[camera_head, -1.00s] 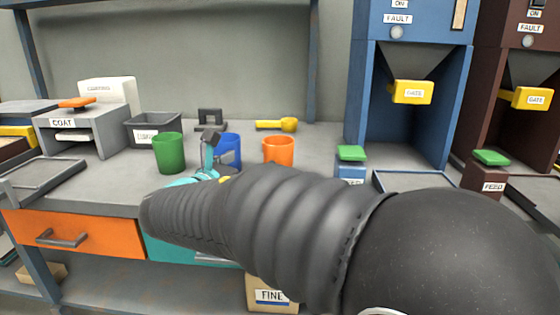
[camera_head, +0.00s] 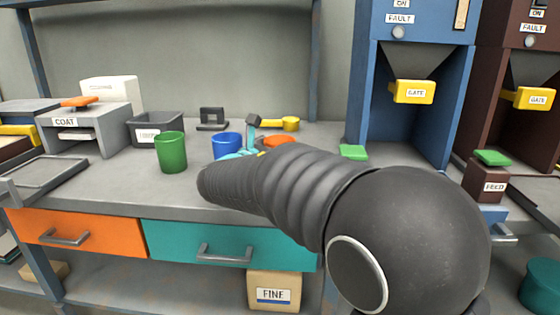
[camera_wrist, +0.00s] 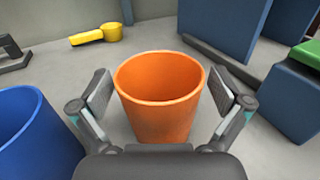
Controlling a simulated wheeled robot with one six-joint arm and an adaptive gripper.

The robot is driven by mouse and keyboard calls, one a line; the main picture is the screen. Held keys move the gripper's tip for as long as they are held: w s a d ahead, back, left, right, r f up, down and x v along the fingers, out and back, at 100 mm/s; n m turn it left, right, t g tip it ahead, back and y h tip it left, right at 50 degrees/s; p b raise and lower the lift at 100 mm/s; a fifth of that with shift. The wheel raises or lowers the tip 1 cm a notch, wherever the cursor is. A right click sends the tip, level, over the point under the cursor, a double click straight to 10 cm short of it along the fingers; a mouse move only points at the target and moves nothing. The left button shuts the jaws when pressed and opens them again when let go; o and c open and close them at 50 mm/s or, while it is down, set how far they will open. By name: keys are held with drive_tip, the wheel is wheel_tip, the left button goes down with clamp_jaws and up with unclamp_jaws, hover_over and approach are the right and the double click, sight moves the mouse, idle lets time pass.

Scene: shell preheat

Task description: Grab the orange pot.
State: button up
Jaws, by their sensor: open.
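The orange pot (camera_wrist: 160,108) stands upright on the grey bench, between the two open fingers of my gripper (camera_wrist: 162,98) in the wrist view. Gaps show between the pot's sides and the finger pads. In the head view only the rim of the orange pot (camera_head: 280,141) shows; my arm hides the rest. One finger of my gripper (camera_head: 254,138) shows beside the pot's left side there. The blue pot (camera_head: 227,146) stands just left of my gripper, and it also shows at the left of the wrist view (camera_wrist: 32,135).
A green pot (camera_head: 171,152) stands further left. A yellow scoop (camera_wrist: 97,35) lies behind the orange pot. A blue box with a green top (camera_wrist: 295,95) is close on the right. The blue hopper (camera_head: 418,80) stands at the back right.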

drive_tip(key=shift+w, duration=0.1)
drive_tip(key=c, duration=1.2)
drive_tip(key=shift+o, duration=0.2)
drive_tip(key=shift+r, duration=0.1)
